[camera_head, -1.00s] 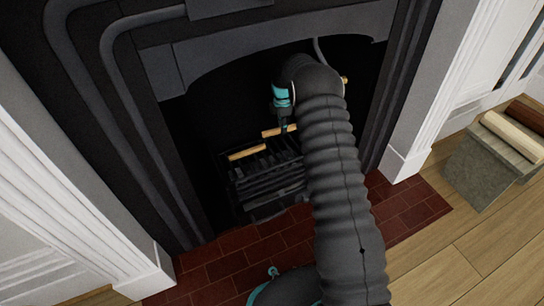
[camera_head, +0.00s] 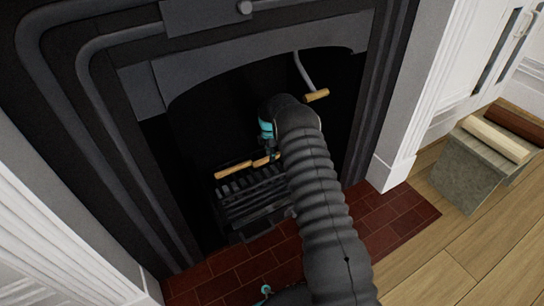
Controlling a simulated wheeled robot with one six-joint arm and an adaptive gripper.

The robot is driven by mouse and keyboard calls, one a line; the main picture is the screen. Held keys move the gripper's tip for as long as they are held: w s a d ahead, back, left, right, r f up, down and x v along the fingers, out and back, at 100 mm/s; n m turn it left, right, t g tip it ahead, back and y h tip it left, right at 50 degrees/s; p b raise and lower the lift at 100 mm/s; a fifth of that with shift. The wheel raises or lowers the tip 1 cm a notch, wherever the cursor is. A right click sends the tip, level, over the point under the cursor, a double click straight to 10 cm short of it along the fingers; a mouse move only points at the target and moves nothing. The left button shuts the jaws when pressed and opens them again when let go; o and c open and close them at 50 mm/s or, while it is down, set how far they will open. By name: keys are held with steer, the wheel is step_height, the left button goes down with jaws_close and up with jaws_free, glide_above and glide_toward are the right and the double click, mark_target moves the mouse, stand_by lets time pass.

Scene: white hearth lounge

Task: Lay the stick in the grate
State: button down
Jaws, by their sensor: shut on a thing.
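The black iron grate (camera_head: 262,203) stands inside the dark fireplace opening. My gripper (camera_head: 271,154) is over the back right part of the grate, pointing down, and is mostly hidden by my arm. The held stick's right part is hidden behind my arm. I cannot tell whether it touches the grate.
A metal rod with a wooden handle (camera_head: 317,95) hangs in the opening to the right of my gripper. The iron arch (camera_head: 262,60) is above. Red hearth tiles (camera_head: 390,222) lie in front.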

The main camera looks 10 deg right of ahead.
steer(key=shift+f, duration=0.4)
steer(key=c, duration=1)
jaws_free()
steer(key=shift+c, duration=0.2)
step_height(320, 180, up, 12)
steer(key=p, duration=0.1)
steer(key=shift+r+p, duration=0.25)
steer(key=shift+p, duration=0.15)
